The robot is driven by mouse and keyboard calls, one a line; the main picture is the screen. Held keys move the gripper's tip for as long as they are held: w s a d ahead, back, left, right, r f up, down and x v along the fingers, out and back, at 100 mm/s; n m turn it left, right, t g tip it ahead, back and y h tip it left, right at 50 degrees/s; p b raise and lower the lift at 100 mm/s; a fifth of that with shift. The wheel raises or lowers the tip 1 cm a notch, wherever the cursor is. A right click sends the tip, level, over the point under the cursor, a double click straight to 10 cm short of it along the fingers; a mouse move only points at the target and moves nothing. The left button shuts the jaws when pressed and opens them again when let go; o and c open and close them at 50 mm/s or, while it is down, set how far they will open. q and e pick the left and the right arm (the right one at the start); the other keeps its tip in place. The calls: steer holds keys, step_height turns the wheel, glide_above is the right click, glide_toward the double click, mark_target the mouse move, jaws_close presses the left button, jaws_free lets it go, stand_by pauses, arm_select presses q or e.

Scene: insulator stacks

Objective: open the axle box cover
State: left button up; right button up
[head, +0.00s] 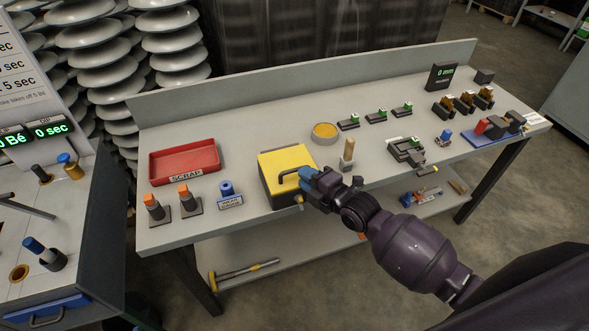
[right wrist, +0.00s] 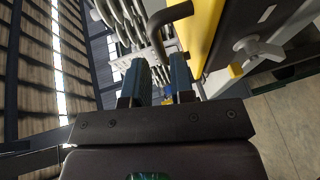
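The axle box is a dark box with a yellow cover (head: 285,160), standing near the front edge of the bench. The cover looks closed. A black bar handle (head: 287,180) stands out on it. My right gripper (head: 307,177), with blue fingers, is at the right end of this handle. In the right wrist view the two fingers (right wrist: 160,75) are apart. The bent black handle (right wrist: 157,32) comes down in line with the gap between them, beside the yellow cover (right wrist: 203,35). I cannot tell whether the fingers touch the handle. My left gripper is not in view.
A red scrap tray (head: 186,160), orange-topped pieces (head: 155,207) and a blue-topped piece (head: 229,194) stand left of the box. A round yellow dish (head: 325,132) and a wooden-handled tool (head: 347,155) are behind and right. Bare bench lies between tray and box.

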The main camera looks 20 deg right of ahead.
mark_target(295, 169)
steer(key=shift+x, duration=2.4)
steer(key=shift+c, duration=0.3)
jaws_close()
